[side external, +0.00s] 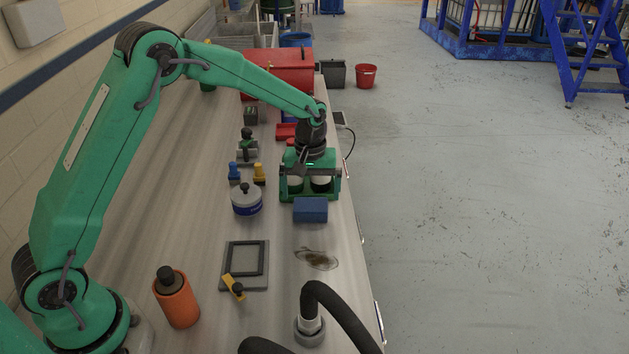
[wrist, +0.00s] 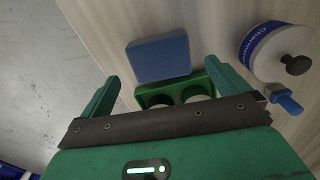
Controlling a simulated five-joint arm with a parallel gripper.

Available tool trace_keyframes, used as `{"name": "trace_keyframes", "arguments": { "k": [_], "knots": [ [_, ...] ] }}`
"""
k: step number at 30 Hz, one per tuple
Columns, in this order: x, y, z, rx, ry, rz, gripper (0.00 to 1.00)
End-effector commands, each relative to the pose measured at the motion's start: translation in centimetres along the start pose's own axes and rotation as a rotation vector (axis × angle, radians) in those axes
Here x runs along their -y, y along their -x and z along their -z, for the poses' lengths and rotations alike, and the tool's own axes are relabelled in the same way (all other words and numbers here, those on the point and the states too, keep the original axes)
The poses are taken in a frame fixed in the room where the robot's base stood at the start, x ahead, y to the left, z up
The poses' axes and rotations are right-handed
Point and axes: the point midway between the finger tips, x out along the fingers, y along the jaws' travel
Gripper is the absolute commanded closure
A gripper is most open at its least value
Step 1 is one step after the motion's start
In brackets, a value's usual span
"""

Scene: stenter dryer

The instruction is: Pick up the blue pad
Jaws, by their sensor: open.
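The blue pad (side external: 310,209) is a flat block lying on the bench, just in front of a green holder (side external: 335,188) with two white-and-dark round items in it. The pad (wrist: 160,57) shows whole in the wrist view, beyond the holder (wrist: 150,97) and a little left of centre. My gripper (side external: 311,172) is over the holder, behind the pad in the side view. Its two green fingers (wrist: 162,70) are wide apart in the wrist view, with nothing held between them. Its height above the holder is hard to tell.
A white-and-blue tub (side external: 246,200) with a black knob stands left of the pad. A dark square frame (side external: 258,282), orange bottle (side external: 176,298) and black hose (side external: 337,312) are nearer. A brown stain (side external: 316,259) lies in front of the pad. The bench edge is close on the right.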

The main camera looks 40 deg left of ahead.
Motion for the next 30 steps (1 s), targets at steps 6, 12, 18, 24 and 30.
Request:
{"name": "trace_keyframes", "arguments": {
  "k": [6, 12, 18, 24, 30],
  "knots": [
    [0.1, -2.1, -0.2, 0.003, 0.000, 0.003, 0.00],
    [0.1, -4.3, -0.2, 0.003, 0.000, 0.003, 0.00],
    [0.1, -5.0, -0.2, 0.001, 0.000, 0.001, 0.00],
    [0.1, -4.9, -0.2, 0.001, 0.000, 0.001, 0.00],
    [0.1, -4.9, -0.2, 0.001, 0.000, 0.001, 0.00]
  ]
}}
